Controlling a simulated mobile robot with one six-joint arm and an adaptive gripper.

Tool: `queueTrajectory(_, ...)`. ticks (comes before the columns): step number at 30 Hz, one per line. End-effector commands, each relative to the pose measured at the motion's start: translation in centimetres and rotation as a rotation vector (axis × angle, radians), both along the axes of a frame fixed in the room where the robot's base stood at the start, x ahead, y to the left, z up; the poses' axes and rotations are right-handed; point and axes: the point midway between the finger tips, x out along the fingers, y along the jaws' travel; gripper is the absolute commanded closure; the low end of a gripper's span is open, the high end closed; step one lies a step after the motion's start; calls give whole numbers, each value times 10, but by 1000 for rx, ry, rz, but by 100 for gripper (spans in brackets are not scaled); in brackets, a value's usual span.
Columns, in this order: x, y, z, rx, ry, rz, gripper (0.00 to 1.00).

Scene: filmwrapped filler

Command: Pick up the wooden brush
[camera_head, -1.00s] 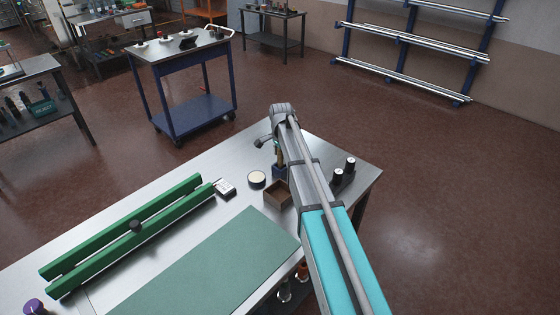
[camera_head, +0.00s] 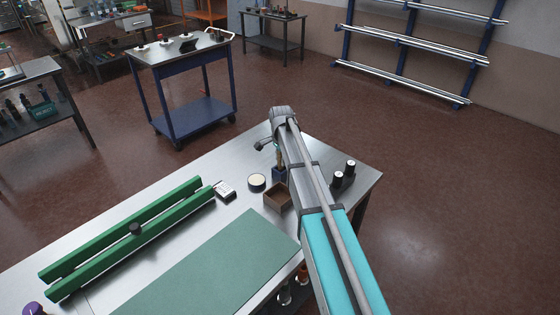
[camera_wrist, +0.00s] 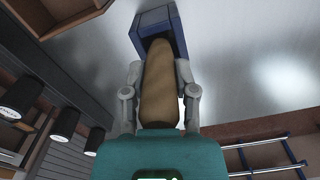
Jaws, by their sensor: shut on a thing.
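The wooden brush (camera_wrist: 160,88) shows in the wrist view as a thick tan handle running up the middle of the picture. Its far end meets a dark blue holder (camera_wrist: 180,35) and seems to sit in it; the bristles are not visible. My gripper (camera_wrist: 158,78) is shut on the handle, one grey finger on each side. In the head view the blue holder (camera_head: 278,174) stands on the metal bench, with a bit of the brush (camera_head: 281,160) above it. My arm hides most of the gripper there.
An open brown box (camera_head: 277,198) stands right by the holder, with a round cream-topped tin (camera_head: 257,181) to its left. Black cylinders (camera_head: 343,173) stand to the right of my arm. Green rails (camera_head: 130,235) and a green mat (camera_head: 215,265) lie on the bench (camera_head: 90,262).

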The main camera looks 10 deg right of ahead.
Motion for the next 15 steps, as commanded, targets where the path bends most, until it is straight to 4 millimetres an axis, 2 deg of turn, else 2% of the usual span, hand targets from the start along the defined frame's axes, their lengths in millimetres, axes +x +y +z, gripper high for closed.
queueTrajectory(8, 0, 0, 11, 0, 0, 0, 100)
queueTrajectory(15, 0, 0, 32, 0, 0, 0, 100)
